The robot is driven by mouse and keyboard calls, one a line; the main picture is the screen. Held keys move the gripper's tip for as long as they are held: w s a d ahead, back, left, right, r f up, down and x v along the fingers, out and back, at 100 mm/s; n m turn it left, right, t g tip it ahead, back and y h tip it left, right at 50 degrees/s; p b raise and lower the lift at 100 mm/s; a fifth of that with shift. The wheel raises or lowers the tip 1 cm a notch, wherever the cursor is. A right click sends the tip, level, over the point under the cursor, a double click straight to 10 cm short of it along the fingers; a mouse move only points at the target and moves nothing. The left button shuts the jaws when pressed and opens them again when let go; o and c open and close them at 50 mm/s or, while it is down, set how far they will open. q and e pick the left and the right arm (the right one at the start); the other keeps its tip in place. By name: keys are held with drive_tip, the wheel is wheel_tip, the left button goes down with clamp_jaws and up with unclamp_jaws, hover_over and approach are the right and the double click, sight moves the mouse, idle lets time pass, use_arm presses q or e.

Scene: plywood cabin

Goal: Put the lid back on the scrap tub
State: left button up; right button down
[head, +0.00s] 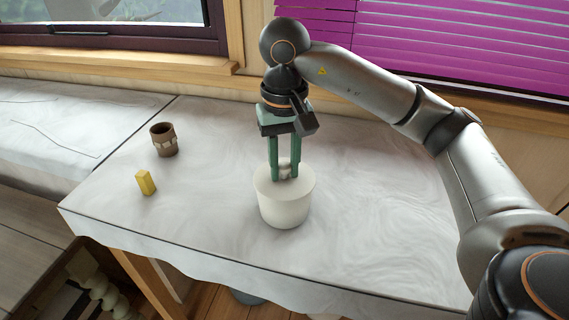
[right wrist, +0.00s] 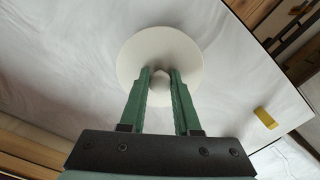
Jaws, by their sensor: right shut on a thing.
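A white round tub (head: 284,207) stands upright on the marble-patterned table. A pale lid (head: 267,181) with a small knob is at the top of the tub. In the right wrist view the lid (right wrist: 185,55) shows as a round disc that hides the tub's opening. My right gripper (head: 285,174) points straight down with its green fingers shut on the lid's knob, which also shows between the fingers in the right wrist view (right wrist: 160,78). I cannot tell whether the lid is fully seated on the rim. My left gripper is not in view.
A brown cup-like pot (head: 164,141) and a yellow block (head: 146,183) stand on the table (head: 370,235) left of the tub. The table's front edge is below the tub. A window and a magenta blind (head: 430,40) are behind. The table right of the tub is clear.

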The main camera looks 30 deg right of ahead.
drive_tip(key=shift+f, duration=0.1)
idle(0.6)
drive_tip(key=c, duration=0.5)
unclamp_jaws()
drive_tip(key=shift+c, duration=0.2)
drive_tip(key=shift+o, duration=0.2)
drive_tip(key=o, duration=0.4)
drive_tip(key=shift+o, duration=0.2)
